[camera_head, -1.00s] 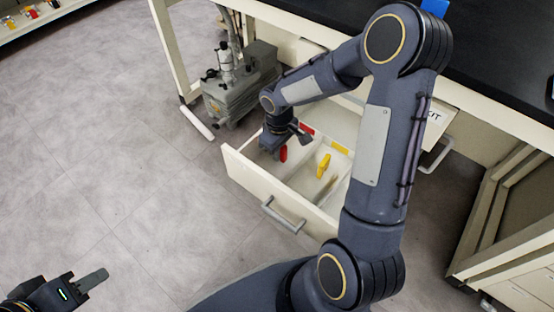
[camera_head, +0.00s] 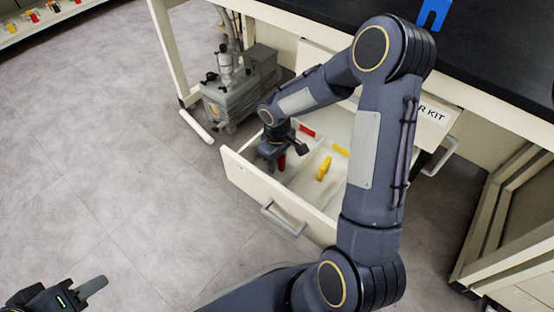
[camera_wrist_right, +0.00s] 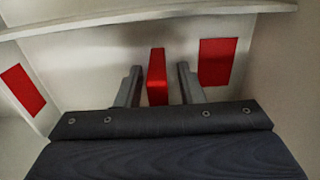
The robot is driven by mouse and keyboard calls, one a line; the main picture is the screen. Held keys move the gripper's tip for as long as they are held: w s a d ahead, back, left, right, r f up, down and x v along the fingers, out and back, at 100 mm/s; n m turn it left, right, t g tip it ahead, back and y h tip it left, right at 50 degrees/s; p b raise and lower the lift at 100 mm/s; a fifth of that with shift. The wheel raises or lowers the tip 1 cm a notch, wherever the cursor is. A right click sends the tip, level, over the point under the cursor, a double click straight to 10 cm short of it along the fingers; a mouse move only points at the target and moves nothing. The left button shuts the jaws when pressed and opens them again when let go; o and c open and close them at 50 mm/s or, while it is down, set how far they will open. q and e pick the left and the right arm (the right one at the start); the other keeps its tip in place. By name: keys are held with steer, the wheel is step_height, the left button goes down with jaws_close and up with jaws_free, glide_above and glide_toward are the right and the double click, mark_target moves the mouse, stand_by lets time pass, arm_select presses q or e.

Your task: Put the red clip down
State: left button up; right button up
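The red clip (camera_wrist_right: 157,78) stands between the two fingers of my right gripper (camera_wrist_right: 160,88) in the right wrist view, with a gap on each side of it. The gripper is open around the clip. In the head view my right gripper (camera_head: 274,157) is low inside the left part of the open drawer (camera_head: 250,179). A small part of the red clip (camera_head: 282,161) shows beside it; the rest is hidden. My left gripper (camera_head: 92,287) is at the bottom left over the floor, away from the drawer; only part of it shows.
A yellow clip (camera_head: 323,168) lies in the neighbouring drawer compartment. Red (camera_head: 307,131) and yellow (camera_head: 341,151) labels mark the drawer's back wall. The drawer walls stand close around my right gripper. A grey pump (camera_head: 240,85) is left of the drawer, and the black worktop (camera_head: 480,70) is above.

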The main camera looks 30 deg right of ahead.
steer(key=shift+r, duration=0.3)
step_height(320, 180, up, 11)
steer(key=p, duration=0.4)
steer(key=shift+f+p, duration=0.2)
steer(key=shift+p, duration=0.2)
steer(key=shift+r, duration=0.7)
steer(key=s+r+m+t+y, duration=0.1)
steer(key=s+r+m+t, duration=0.15)
steer(key=s+r, duration=0.65)
steer(key=s+a+r+m+t+y, duration=0.2)
steer(key=s+a+r+m+t, duration=0.1)
steer(key=s, duration=0.9)
steer(key=shift+a+r+m+y, duration=0.2)
steer(key=shift+a+m+y, duration=0.25)
steer(key=shift+a, duration=0.7)
steer(key=shift+s, duration=0.1)
